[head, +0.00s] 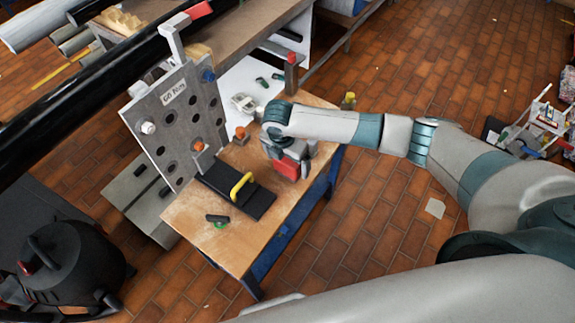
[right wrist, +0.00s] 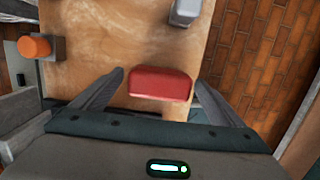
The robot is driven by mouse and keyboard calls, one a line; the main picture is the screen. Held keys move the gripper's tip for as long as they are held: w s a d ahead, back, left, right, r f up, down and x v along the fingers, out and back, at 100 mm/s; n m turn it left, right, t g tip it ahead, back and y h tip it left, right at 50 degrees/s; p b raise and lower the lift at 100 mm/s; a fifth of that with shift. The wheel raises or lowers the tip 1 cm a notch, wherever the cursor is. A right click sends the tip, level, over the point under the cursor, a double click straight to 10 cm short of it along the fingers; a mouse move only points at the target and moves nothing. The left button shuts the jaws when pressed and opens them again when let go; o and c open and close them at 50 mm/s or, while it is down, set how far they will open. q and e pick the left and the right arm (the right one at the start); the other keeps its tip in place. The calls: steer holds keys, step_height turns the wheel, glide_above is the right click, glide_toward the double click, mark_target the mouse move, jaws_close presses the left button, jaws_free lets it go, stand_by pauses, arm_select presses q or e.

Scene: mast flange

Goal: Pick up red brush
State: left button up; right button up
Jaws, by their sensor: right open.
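The red brush shows as a red block (right wrist: 160,84) over the wooden table in the right wrist view. It lies between the two spread fingers of my right gripper (right wrist: 159,78), with a gap visible on each side. In the head view the red block (head: 287,168) is directly below my right wrist, partly hidden by the gripper (head: 284,157). My right gripper is open and points down at the block. Any bristles are hidden. My left gripper is not in view.
A perforated upright panel (head: 178,120) stands at the table's left. A black base with a yellow handle (head: 241,186) and a small green-and-black item (head: 218,220) lie on the wooden table (head: 190,222). An orange-topped block (right wrist: 36,47) is left of the brush. The table's right edge is close.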

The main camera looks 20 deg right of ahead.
steer(key=shift+w+d+f, duration=0.1)
steer(key=shift+d+f, duration=0.05)
steer(key=shift+f, duration=0.65)
steer(key=shift+w+d+f, duration=0.1)
steer(key=shift+f, duration=0.7)
steer(key=c, duration=1.2)
